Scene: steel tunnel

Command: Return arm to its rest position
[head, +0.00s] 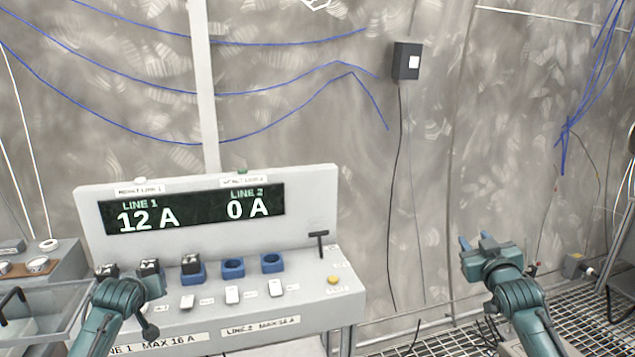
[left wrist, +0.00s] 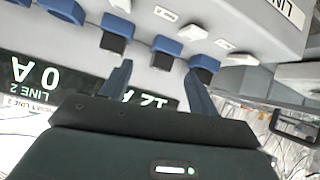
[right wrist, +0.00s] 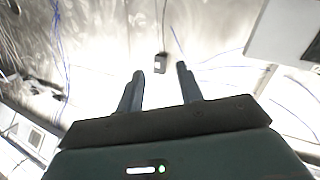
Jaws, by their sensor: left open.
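My left gripper (head: 128,283) is over the left front part of the grey console (head: 320,190), near black plugs (head: 191,262) in blue sockets. In the left wrist view its fingers (left wrist: 158,76) are apart with nothing between them. Its arm hides part of the console front. My right gripper (head: 477,241) is raised to the right of the console, in front of the tunnel wall. In the right wrist view its fingers (right wrist: 160,72) are apart and empty.
The console display (head: 195,208) reads 12 A for Line 1 and 0 A for Line 2. Two blue sockets (head: 271,263) are empty. A black T-handle (head: 318,243) stands at the console's right. A wall box (head: 406,61) with a hanging cable is behind. A tray (head: 45,290) is at left.

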